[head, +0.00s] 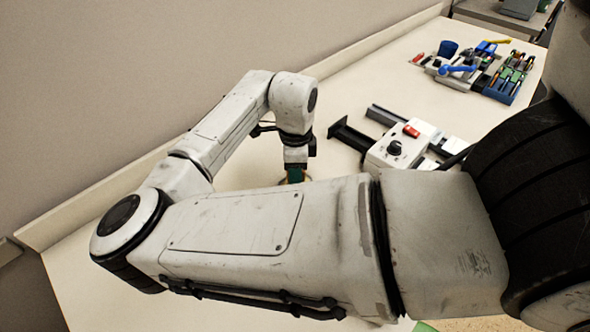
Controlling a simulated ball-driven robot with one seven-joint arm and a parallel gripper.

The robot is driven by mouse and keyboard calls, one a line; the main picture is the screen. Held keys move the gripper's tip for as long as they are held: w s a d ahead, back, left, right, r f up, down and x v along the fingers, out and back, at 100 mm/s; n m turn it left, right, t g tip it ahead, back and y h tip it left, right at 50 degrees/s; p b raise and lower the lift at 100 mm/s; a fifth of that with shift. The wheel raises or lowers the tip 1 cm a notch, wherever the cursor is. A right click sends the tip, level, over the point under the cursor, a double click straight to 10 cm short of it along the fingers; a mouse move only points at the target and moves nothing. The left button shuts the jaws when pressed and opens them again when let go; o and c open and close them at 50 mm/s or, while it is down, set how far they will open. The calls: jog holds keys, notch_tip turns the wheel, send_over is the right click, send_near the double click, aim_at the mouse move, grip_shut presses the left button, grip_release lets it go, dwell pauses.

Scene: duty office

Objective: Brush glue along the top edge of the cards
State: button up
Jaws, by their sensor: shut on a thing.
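My gripper (295,167) points down over the pale table, left of the white control box. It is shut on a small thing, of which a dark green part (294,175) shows. My forearm hides its lower end, so I cannot tell whether it is a brush. No cards and no glue can be made out; the table area below the gripper is mostly hidden behind my arm.
A white control box (397,151) with a black knob and red switch stands right of the gripper, beside dark rails (388,115). Farther back are a blue cup (448,48), a blue-handled tool (458,70) and a blue tray (503,93). The table's (350,85) back left is clear.

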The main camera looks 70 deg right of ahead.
jog(key=shift+r+p, duration=2.8)
jog(key=shift+r, duration=0.7)
jog(key=shift+a, duration=0.1)
